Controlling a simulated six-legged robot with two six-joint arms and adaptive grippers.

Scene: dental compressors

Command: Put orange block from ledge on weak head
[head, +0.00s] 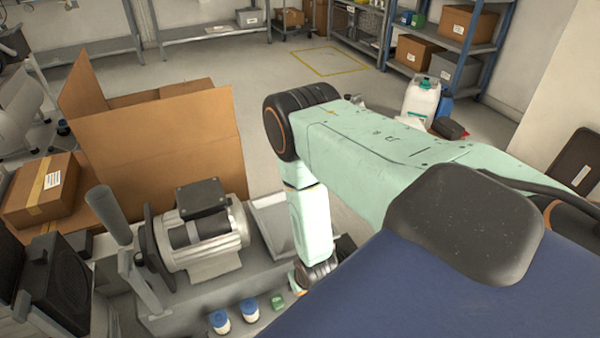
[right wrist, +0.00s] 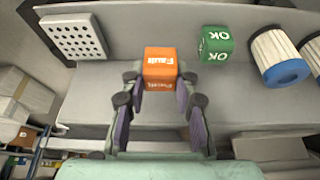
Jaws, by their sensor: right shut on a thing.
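In the right wrist view an orange block (right wrist: 161,57) with white lettering "Fault" sits between the fingertips of my right gripper (right wrist: 160,82), which is shut on it. The block is at the grey ledge (right wrist: 105,92); I cannot tell if it touches the ledge. In the head view my right gripper (head: 297,281) points down beside the compressor bench, and the block is mostly hidden there. A silver compressor motor with a black top box (head: 204,240) stands left of my right arm. Which head is the weak one is not clear. My left gripper is not in view.
A green "OK" block (right wrist: 217,44) and white-and-blue filter cylinders (right wrist: 276,57) stand right of the orange block. A perforated white plate (right wrist: 73,38) is at left. A large open carton (head: 170,150) stands behind the motor. A grey tray (head: 271,222) lies beside the motor.

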